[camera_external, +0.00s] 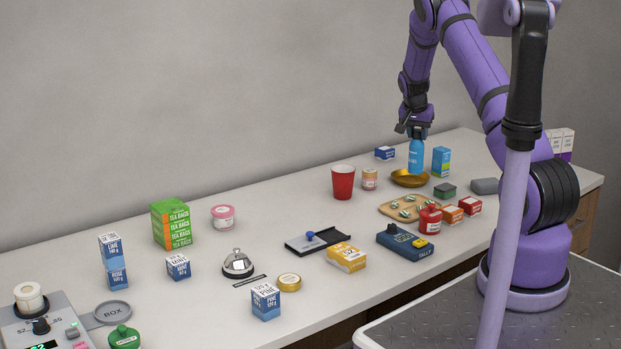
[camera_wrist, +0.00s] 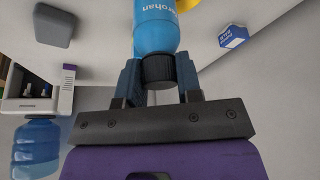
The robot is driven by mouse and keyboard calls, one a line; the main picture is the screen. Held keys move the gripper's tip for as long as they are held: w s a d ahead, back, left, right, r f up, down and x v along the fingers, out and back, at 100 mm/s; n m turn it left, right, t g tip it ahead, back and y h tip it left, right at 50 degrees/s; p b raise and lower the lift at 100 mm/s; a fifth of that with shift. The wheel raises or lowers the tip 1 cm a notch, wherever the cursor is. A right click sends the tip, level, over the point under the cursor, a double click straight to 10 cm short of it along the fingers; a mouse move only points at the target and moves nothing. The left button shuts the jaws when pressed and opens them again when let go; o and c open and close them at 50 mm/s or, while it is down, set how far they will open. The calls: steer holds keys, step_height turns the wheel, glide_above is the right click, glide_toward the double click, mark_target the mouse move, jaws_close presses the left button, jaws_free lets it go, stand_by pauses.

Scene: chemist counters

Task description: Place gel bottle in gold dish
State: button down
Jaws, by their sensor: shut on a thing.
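The gel bottle (camera_external: 416,157) is bright blue and upright, and it appears directly above the gold dish (camera_external: 398,178) in the external view. My gripper (camera_external: 414,133) is shut on its top from above. In the wrist view the bottle (camera_wrist: 155,32) shows white lettering, and its black cap sits between the fingers of my gripper (camera_wrist: 158,75). A small yellow-gold piece of the dish (camera_wrist: 186,4) shows past the bottle there. The bottle's lower end is close to the dish, and I cannot tell whether it touches.
A blue-green box (camera_external: 441,161) stands just right of the dish. A pink-lidded jar (camera_external: 369,179) and a red cup (camera_external: 343,182) stand to its left. A wooden board (camera_external: 393,211) with several small items lies in front.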

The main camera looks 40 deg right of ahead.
steer(key=shift+w+d+f, duration=0.25)
steer(key=shift+w+f, duration=0.3)
steer(key=shift+f, duration=0.1)
steer(key=shift+w+d+f, duration=0.3)
steer(key=shift+w+f, duration=0.25)
steer(key=shift+f, duration=0.05)
steer(key=shift+w+d+f, duration=0.25)
steer(key=shift+w+f, duration=0.3)
steer(key=shift+f, duration=0.2)
steer(key=c, duration=0.8)
jaws_free()
